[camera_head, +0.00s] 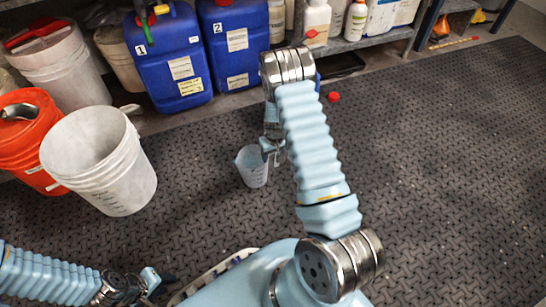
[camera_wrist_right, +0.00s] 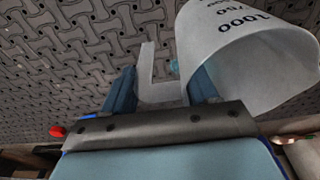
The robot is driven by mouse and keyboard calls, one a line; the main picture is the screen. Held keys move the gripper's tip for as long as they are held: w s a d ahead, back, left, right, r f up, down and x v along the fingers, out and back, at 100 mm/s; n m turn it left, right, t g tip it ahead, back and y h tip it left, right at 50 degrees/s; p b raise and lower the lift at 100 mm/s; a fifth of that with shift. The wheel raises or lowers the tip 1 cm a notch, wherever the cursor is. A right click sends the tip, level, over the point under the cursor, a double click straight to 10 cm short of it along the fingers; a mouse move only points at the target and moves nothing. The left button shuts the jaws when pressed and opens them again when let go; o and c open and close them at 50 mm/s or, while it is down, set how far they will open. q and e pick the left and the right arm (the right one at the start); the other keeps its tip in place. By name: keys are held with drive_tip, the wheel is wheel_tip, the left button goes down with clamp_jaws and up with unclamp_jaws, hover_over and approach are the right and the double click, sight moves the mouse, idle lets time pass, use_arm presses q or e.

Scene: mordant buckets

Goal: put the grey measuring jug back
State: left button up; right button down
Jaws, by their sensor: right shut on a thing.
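The grey measuring jug (camera_head: 252,167) is translucent and sits over the dark floor mat in the middle of the head view. In the right wrist view the jug (camera_wrist_right: 245,60) shows its 1000 and 750 marks, with its handle between the fingers. My right gripper (camera_head: 270,150) is shut on the jug's handle; its fingers also show in the right wrist view (camera_wrist_right: 160,92). I cannot tell whether the jug's base touches the mat. My left gripper (camera_head: 157,284) is low at the left, away from the jug; its finger gap is unclear.
A white bucket (camera_head: 120,185) and an orange bucket (camera_head: 35,170) stand at the left. Blue canisters 1 (camera_head: 165,50) and 2 (camera_head: 232,40) stand behind. A shelf (camera_head: 370,42) with bottles runs along the back.

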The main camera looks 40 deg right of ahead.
drive_tip(key=shift+f, duration=0.55)
drive_tip(key=shift+f, duration=0.15)
drive_tip(key=shift+c, duration=1.5)
unclamp_jaws()
